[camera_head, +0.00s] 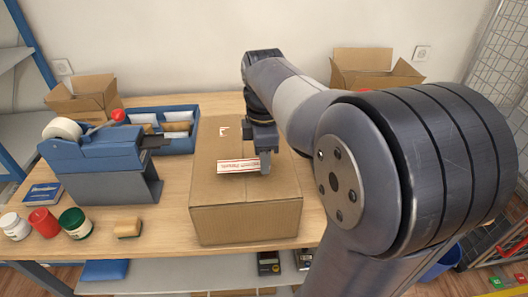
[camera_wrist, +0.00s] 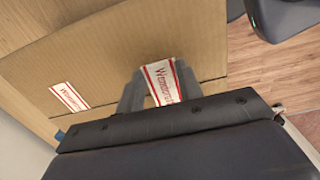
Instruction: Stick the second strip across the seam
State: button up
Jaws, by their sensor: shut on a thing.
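A closed brown cardboard box (camera_head: 245,222) stands on the counter in front of me. My gripper (camera_head: 265,168) is over its top, shut on a white strip (camera_head: 236,166) with red edges and red print. In the wrist view the held strip (camera_wrist: 162,82) sticks out between the two fingers of my gripper (camera_wrist: 160,95), close over the cardboard. I cannot tell whether it touches. Another strip (camera_wrist: 69,96) of the same kind lies flat on the box top to the left, apart from the held one. In the head view only a small part of that strip (camera_head: 223,131) shows behind my gripper.
A blue tape dispenser (camera_head: 100,160) with a white roll and a blue divided tray (camera_head: 182,145) stand left of the box. Several jars (camera_head: 75,223) and a brown block (camera_head: 127,228) sit at the front left. Open cartons (camera_head: 85,97) (camera_head: 375,75) stand at the back.

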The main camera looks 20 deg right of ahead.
jog(key=shift+f, duration=0.6)
jog(key=o, duration=0.7)
jog(key=shift+r, duration=0.15)
jog(key=shift+r+p, duration=2.4)
jog(key=shift+r, duration=0.2)
notch_tip(320, 180, up, 8)
jog(key=p, duration=0.7)
